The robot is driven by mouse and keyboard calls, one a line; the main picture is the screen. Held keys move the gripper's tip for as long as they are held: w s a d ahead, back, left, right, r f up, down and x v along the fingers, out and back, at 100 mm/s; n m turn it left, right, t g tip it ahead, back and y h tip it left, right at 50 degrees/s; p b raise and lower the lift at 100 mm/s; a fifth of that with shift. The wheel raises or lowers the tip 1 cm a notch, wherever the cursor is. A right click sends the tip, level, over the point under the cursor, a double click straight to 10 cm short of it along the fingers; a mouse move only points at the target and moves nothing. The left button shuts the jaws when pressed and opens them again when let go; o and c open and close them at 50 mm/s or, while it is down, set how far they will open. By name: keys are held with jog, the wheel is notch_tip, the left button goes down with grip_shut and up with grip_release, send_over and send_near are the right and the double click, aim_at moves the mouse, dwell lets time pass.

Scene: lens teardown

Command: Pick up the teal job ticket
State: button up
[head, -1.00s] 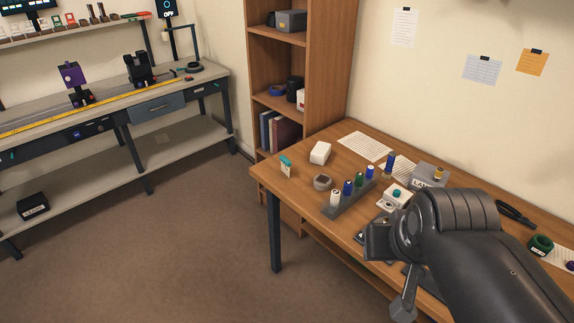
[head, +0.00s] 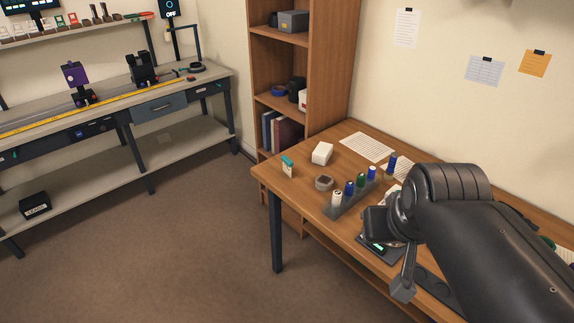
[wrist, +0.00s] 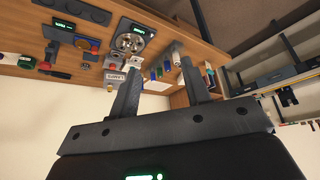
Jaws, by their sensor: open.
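The job ticket (head: 287,167) is a small pale card with a teal top. It stands at the near left corner of the wooden table (head: 275,180) in the head view. I cannot make it out surely in the wrist view. My gripper (wrist: 160,66) shows two dark fingers spread apart in the wrist view, with nothing held between them. In the head view my arm reaches over the table to the right of the ticket, well apart from it, with the bottle rack between.
A dark rack (head: 343,207) with several small bottles stands right of the ticket. A round grey-rimmed item (head: 324,183) and a white box (head: 322,153) are nearer to it. Paper sheets (head: 366,147) lie behind. A bookshelf (head: 330,70) stands at the table's back left.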

jog(key=w+a+r+n, duration=0.1)
jog(key=w+a+r, duration=0.1)
jog(key=w, duration=0.5)
jog(key=w+a+r+n, duration=0.1)
jog(key=w, duration=0.6)
jog(key=n+g+y, duration=0.2)
jog(key=n+y, duration=0.1)
jog(key=n, duration=0.2)
send_over(287, 165)
jog(key=s+d, duration=0.2)
jog(key=d, duration=0.1)
notch_tip(287, 165, down, 21)
jog(key=x, duration=1.1)
jog(key=shift+w+a+f, duration=0.1)
jog(key=shift+a+f, duration=0.05)
jog(key=shift+f, duration=0.2)
jog(key=shift+c, duration=0.4)
grip_shut()
